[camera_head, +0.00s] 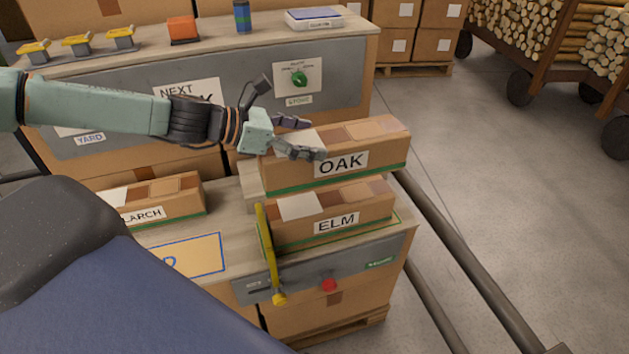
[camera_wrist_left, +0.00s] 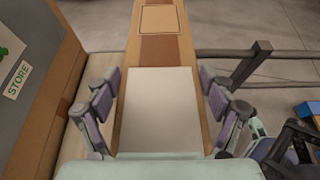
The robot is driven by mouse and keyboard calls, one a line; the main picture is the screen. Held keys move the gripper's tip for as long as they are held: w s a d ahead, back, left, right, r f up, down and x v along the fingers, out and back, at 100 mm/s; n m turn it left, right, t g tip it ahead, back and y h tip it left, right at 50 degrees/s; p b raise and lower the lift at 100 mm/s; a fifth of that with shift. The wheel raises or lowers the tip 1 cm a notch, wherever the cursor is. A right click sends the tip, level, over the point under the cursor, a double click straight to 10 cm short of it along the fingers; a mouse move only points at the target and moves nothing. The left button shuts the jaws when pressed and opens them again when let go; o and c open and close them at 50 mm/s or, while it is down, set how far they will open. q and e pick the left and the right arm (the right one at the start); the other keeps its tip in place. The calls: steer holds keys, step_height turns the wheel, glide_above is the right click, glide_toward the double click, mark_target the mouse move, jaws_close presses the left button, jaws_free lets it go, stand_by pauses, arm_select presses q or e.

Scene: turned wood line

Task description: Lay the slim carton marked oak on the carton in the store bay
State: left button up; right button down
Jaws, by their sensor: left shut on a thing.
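The slim brown carton marked OAK (camera_head: 378,149) has a green stripe along its lower edge. My left gripper (camera_head: 304,139) is shut on it near its left end, one finger on each long side. In the left wrist view the carton (camera_wrist_left: 160,110) lies between both finger pads (camera_wrist_left: 159,100). A similar carton marked ELM (camera_head: 370,206) lies in the green-outlined bay on the bench. The OAK carton shows just above and behind ELM. Whether they touch is hard to tell.
A yellow lever (camera_head: 268,250) stands at the bay's front left, with a red knob (camera_head: 329,285) on the front panel. A LARCH carton (camera_head: 180,190) lies to the left. A grey panel (camera_head: 340,75) with a STORE label stands behind. Rails (camera_head: 465,250) run at right.

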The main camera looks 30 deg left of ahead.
mark_target(308, 172)
arm_select(q)
step_height(308, 172, down, 5)
steer(key=b, duration=0.4)
steer(key=shift+r, duration=0.2)
steer(key=shift+s+f+b, duration=0.1)
steer(key=shift+f+b, duration=0.35)
steer(key=shift+f, duration=0.1)
step_height(308, 172, down, 3)
steer(key=b, duration=0.2)
steer(key=shift+r+b, duration=0.1)
steer(key=shift+b, duration=0.3)
steer(key=shift+r, duration=0.15)
steer(key=o, duration=1.7)
steer(key=shift+f, duration=0.2)
steer(key=shift+r, duration=0.1)
